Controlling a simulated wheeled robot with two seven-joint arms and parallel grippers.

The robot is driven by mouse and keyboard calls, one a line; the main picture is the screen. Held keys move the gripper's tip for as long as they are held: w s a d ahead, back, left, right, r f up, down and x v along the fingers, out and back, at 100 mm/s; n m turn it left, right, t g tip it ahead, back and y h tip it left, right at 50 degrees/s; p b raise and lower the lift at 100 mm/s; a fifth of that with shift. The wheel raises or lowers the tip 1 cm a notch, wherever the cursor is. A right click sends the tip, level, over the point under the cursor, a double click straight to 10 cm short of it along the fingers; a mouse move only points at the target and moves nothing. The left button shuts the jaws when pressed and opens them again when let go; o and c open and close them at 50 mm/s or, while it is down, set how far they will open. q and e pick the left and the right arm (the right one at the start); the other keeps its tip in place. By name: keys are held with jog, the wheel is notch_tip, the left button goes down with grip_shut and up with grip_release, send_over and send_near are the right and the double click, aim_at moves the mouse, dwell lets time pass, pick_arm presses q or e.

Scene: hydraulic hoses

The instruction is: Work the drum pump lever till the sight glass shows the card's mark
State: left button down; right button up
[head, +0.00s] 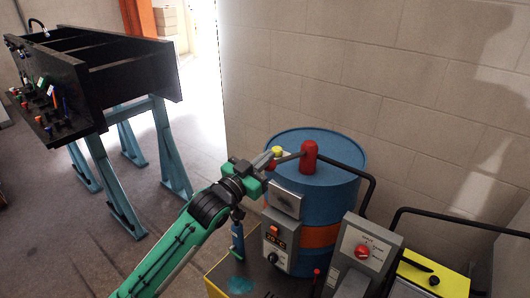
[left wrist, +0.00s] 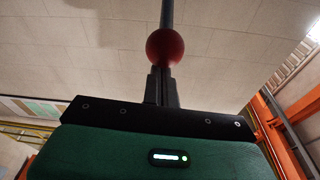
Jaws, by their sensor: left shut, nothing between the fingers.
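A blue drum (head: 330,180) with an orange band stands by the wall, with a red pump head (head: 309,157) on top. A grey lever rod (head: 289,158) runs left from the pump head towards my left gripper (head: 266,161). In the left wrist view, the lever's red ball knob (left wrist: 165,47) sits at the tips of my left gripper (left wrist: 160,75). The fingers are together, with nothing between them; I cannot tell whether they touch the ball. A slim blue upright part (head: 237,240) shows below the wrist; I cannot tell whether it is the sight glass. I cannot make out the card's mark.
A grey control box (head: 277,241) stands before the drum. A grey panel with a red button (head: 362,250) and a yellow case (head: 430,275) are to its right. A black hose bends down beside the drum. A black bench (head: 110,65) stands far left; floor between is clear.

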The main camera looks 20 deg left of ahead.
jog(key=shift+f, duration=0.1)
